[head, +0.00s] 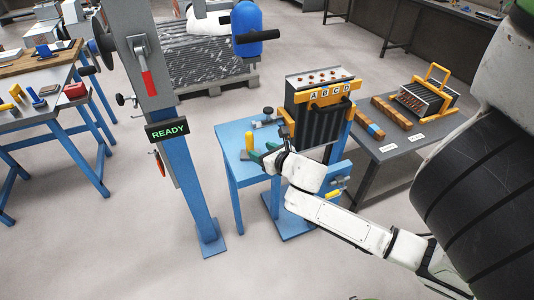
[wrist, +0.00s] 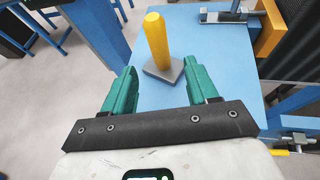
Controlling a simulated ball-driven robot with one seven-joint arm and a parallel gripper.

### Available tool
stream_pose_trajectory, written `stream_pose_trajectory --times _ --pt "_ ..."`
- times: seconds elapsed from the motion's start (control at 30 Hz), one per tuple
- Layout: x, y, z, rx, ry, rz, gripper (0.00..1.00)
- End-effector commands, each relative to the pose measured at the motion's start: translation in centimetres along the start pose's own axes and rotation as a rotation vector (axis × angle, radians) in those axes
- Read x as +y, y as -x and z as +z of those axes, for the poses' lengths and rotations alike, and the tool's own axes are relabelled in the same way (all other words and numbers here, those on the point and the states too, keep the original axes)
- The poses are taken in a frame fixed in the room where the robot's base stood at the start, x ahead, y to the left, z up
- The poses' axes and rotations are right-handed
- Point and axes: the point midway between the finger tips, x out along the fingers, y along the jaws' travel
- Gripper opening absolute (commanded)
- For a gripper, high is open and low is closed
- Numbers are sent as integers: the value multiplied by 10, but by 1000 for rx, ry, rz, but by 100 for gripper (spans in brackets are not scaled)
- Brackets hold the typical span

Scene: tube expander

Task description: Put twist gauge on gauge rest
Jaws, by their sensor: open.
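A yellow upright post on a dark square base, which looks like the twist gauge (wrist: 157,38), stands on the blue side table. It also shows in the head view (head: 249,141). A grey metal bracket with a dark bar, possibly the gauge rest (wrist: 222,17), is at the table's far side; in the head view it is small (head: 265,121). I cannot tell for certain which is which. My gripper (wrist: 161,82) has green fingers, open and empty, with the yellow post beyond the tips between them. In the head view my gripper (head: 263,154) is low over the table.
The blue table (head: 231,136) is otherwise mostly bare. A dark rack with an orange bar lettered A B C D (head: 325,94) stands right of it. A column with a READY sign (head: 167,129) is at left. A grey table (head: 410,128) stands at right.

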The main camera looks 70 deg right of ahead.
Motion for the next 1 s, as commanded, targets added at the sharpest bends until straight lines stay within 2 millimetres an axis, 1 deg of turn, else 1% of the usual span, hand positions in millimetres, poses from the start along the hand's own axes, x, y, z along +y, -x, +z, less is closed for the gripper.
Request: stream_pose_trajectory --times 0.03,0.13,0.33,0.37,0.47,0.57,0.7,0.77,0.8,0.87,0.9,1.0 --pt "-2 7 0 0 3 -3 58" --pt "-1 16 0 0 1 -2 58" --pt "1 22 -2 5 -14 -2 58" --pt "2 22 -3 10 -31 -4 58" --pt "7 26 -15 54 -157 -25 58" --pt "18 35 -38 133 -398 -72 58" --pt "43 56 -77 265 -816 -193 58" --pt "55 67 -92 317 -991 -259 58" --pt "64 75 -102 351 -1105 -308 58" --pt "77 88 -116 395 -1269 -389 58" --pt "87 97 -124 422 -1376 -446 58" --pt "110 121 -142 477 -1625 -612 58"
